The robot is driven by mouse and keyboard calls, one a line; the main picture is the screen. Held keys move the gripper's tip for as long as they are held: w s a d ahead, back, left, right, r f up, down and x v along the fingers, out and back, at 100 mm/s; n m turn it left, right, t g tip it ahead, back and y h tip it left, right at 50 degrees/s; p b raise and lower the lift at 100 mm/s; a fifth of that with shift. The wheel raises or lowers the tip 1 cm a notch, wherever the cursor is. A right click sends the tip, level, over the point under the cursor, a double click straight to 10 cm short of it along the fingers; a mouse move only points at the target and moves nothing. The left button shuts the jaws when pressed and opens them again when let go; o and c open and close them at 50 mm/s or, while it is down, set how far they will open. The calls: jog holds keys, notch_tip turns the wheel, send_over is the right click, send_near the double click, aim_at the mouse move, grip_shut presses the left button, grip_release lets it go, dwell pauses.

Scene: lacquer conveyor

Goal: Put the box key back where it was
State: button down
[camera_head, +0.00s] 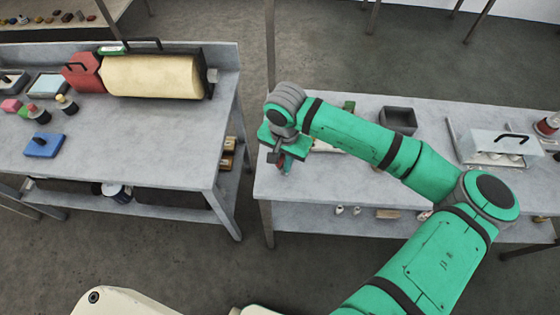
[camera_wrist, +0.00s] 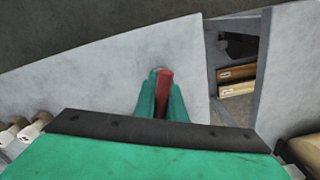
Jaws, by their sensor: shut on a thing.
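My gripper (camera_head: 281,168) is over the left end of the right-hand table, near that table's left edge. It is shut on a slim red thing, which I take to be the box key (camera_wrist: 165,88). In the wrist view the red piece stands between the two green fingers (camera_wrist: 162,98), with the grey table top beneath. A small bit of red also shows at the fingers in the head view. The far end of the key is partly hidden by the fingers.
A grey open tray (camera_head: 398,120) and a white handled cover (camera_head: 500,145) stand on the right-hand table (camera_head: 345,180). A gap parts it from the left table (camera_head: 150,150), which holds a red box (camera_head: 84,72), a cream roller (camera_head: 152,76) and a blue block (camera_head: 44,145).

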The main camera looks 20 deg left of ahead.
jog(key=shift+d+f, duration=0.15)
jog(key=shift+d, duration=0.05)
jog(key=c, duration=1.8)
grip_release()
jog(key=shift+a+f, duration=0.1)
